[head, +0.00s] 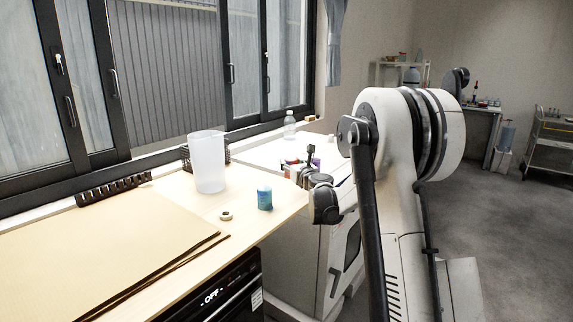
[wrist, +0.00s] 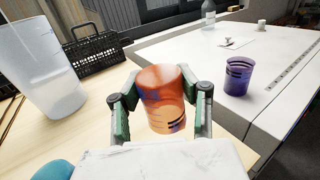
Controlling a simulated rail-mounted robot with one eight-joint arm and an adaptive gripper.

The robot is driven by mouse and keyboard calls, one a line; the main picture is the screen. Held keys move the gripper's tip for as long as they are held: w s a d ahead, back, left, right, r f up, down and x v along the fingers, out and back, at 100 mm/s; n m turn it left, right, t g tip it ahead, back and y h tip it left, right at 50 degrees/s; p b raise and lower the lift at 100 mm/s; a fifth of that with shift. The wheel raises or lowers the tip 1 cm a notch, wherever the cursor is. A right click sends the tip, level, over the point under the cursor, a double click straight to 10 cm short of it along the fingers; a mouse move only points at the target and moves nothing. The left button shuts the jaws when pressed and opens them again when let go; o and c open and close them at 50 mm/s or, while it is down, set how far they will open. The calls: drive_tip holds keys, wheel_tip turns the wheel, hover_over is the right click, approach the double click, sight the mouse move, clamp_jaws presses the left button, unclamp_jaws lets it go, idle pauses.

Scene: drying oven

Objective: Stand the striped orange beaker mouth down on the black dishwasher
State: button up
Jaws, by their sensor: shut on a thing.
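My gripper (wrist: 158,105) is shut on the striped orange beaker (wrist: 162,95), with one finger on each side of it. The beaker is translucent orange with dark blue-purple marks. I cannot tell for certain which end is its mouth. In the head view my gripper (head: 300,172) is small and partly hidden by my arm, above the gap area between the wooden top and the white oven top. The black dishwasher (head: 222,296), with an OFF display, sits under the wooden worktop (head: 120,240); only part of its front shows.
A tall frosted container (head: 207,162), a blue can (head: 264,198) and a tape roll (head: 226,216) stand on the wooden worktop. A black basket (wrist: 100,55) is behind. A purple beaker (wrist: 238,76) and a bottle (head: 289,125) stand on the white top.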

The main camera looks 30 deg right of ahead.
drive_tip(key=shift+f+b, duration=2.2)
drive_tip(key=shift+f, duration=0.55)
drive_tip(key=shift+f, duration=0.25)
drive_tip(key=o, duration=1.3)
drive_tip(key=s, duration=0.8)
drive_tip(key=s+a, duration=0.1)
drive_tip(key=s, duration=0.3)
